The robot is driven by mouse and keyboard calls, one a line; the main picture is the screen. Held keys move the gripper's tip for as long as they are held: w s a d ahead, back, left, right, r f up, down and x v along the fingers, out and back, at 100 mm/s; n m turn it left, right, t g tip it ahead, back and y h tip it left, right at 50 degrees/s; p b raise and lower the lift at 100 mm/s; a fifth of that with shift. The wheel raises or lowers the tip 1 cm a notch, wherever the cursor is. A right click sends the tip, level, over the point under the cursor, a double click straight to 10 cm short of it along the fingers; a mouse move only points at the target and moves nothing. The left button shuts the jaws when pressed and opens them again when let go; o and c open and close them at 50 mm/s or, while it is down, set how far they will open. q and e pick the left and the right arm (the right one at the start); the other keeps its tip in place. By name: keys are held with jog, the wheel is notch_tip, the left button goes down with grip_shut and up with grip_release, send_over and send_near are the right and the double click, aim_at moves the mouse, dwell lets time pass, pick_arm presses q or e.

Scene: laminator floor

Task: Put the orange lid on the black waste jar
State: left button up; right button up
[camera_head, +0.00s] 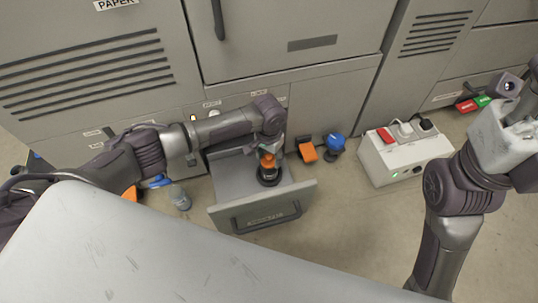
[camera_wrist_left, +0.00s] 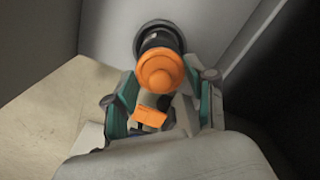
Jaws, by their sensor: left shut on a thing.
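The black waste jar (camera_head: 269,179) stands in the open grey drawer, partly hidden by my left gripper. The orange lid (camera_head: 267,160) is right above the jar in the head view. In the left wrist view the lid (camera_wrist_left: 160,70), with a round knob, lines up over the dark jar (camera_wrist_left: 156,36). I cannot tell whether it is fully seated. My left gripper (camera_head: 268,149) points down into the drawer and is shut on the orange lid; its teal-padded fingers show in the left wrist view (camera_wrist_left: 165,103). My right arm is at the right; its fingertips are not visible.
The open drawer (camera_head: 225,217) has raised walls around the jar. A blue-topped container (camera_head: 335,145) and an orange item (camera_head: 307,152) are right of it. A white socket box (camera_head: 385,165) stands farther right. A clear container (camera_head: 180,201) is left of the drawer.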

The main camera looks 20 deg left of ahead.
pick_arm(q)
jog(key=o, duration=1.3)
jog(key=shift+r, duration=0.1)
